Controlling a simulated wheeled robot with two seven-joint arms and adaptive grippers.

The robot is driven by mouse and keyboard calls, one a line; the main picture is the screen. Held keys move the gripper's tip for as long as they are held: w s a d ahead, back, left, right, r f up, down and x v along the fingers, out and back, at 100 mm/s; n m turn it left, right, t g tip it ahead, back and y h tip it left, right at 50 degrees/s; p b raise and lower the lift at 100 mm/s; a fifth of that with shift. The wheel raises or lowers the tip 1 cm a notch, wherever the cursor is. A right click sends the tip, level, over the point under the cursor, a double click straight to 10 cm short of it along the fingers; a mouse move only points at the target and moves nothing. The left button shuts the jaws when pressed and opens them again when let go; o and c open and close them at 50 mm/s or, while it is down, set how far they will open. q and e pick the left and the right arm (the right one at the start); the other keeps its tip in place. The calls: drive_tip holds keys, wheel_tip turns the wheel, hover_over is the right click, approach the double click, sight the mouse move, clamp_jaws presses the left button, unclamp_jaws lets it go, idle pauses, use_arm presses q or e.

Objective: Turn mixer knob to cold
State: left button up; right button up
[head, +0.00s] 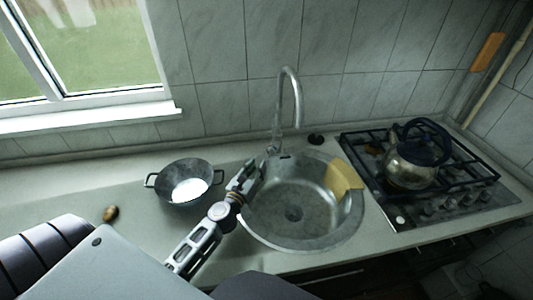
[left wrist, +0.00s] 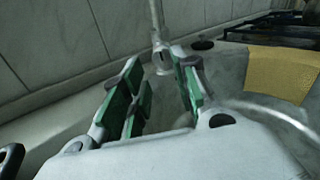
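The sink tap (head: 292,92) is a tall curved metal spout behind the round sink, and its mixer base and knob (head: 273,147) are small in the head view. In the left wrist view the tap's base (left wrist: 162,57) shows just past the fingertips, between them. My left gripper (head: 252,173) reaches over the sink's left rim towards the base. In the left wrist view the left gripper (left wrist: 161,75) is open, with green pads apart and nothing clearly held. Whether a finger touches the knob cannot be told. The knob's exact setting cannot be made out. My right gripper is out of view.
The round metal sink (head: 335,240) has a yellow cloth (head: 342,176) over its right rim. A grey pot (head: 183,184) stands left of my arm, near a small brown object (head: 111,213). A kettle (head: 411,165) stands on the gas hob (head: 480,207) at right. The tiled wall is close behind.

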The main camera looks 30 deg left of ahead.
sight(268, 151)
use_arm(q)
drive_tip(key=shift+w+a+p, duration=0.2)
drive_tip(key=shift+w+p, duration=0.25)
drive_tip(key=shift+w, duration=4.15)
drive_tip(key=shift+c, duration=0.3)
clamp_jaws()
